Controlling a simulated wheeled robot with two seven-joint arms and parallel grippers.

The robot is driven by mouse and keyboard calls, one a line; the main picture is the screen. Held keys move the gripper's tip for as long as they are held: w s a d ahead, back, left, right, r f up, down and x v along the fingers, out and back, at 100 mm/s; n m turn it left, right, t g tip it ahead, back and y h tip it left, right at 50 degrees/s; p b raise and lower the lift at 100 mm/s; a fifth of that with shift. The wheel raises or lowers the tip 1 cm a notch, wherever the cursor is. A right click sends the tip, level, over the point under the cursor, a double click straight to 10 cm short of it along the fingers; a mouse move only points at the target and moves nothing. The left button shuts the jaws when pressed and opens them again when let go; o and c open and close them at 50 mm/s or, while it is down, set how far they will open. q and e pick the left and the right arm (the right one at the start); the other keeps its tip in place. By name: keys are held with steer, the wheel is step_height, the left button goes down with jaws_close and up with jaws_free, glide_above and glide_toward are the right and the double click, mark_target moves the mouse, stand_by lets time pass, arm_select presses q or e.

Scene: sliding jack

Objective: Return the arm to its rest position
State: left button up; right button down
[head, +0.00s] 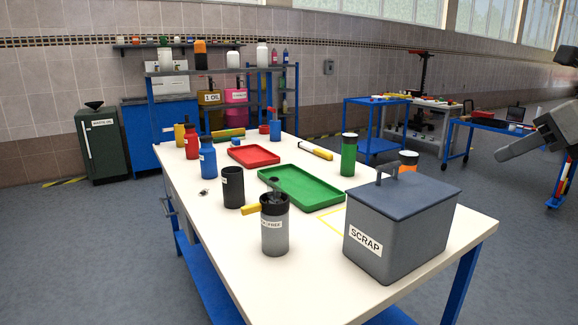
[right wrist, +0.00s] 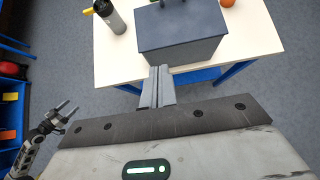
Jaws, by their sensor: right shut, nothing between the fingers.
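My right gripper (head: 503,155) is at the right edge of the head view, in the air to the right of the table and apart from it. In the right wrist view its two grey fingers (right wrist: 158,72) lie together with nothing between them, in front of the table edge. My left gripper (right wrist: 70,108) shows at the left of the right wrist view, its two fingers apart and empty. It is outside the head view.
The white-topped table (head: 300,290) carries a grey SCRAP bin (head: 400,225) with a lid, a grey canister (head: 274,235), a green tray (head: 300,190), a red tray (head: 253,156) and several bottles. A blue cart (head: 483,138) stands behind my right gripper.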

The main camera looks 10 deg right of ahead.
steer(key=w+a+f+m+t+y+p, duration=0.1)
steer(key=w+a+f+m+y, duration=0.3)
steer(key=a+f, duration=0.5)
steer(key=w+a+f+m+t+y+p, duration=0.2)
steer(key=a+f+m+y, duration=0.5)
steer(key=a, duration=0.4)
arm_select(q)
steer(key=p, duration=0.1)
steer(key=r, duration=0.1)
steer(key=w+r+p, duration=0.1)
steer(key=shift+a+r+g+p, duration=0.2)
steer(key=shift+a+g+p, duration=0.05)
steer(key=shift+g+p, duration=0.1)
arm_select(e)
steer(key=s+a+f+m+h, duration=0.5)
steer(key=s+f+m, duration=0.3)
steer(key=f+m, duration=0.3)
steer(key=s+a+f+m+g+h, duration=0.1)
steer(key=s+a+f+m+h, duration=0.3)
steer(key=s+f+m, duration=0.5)
step_height(320, 180, down, 3)
steer(key=m+h, duration=0.1)
steer(key=m, duration=0.5)
steer(key=shift+a+m+g+h, duration=0.3)
steer(key=shift+a+m+h, duration=0.05)
steer(key=shift+m+h, duration=0.05)
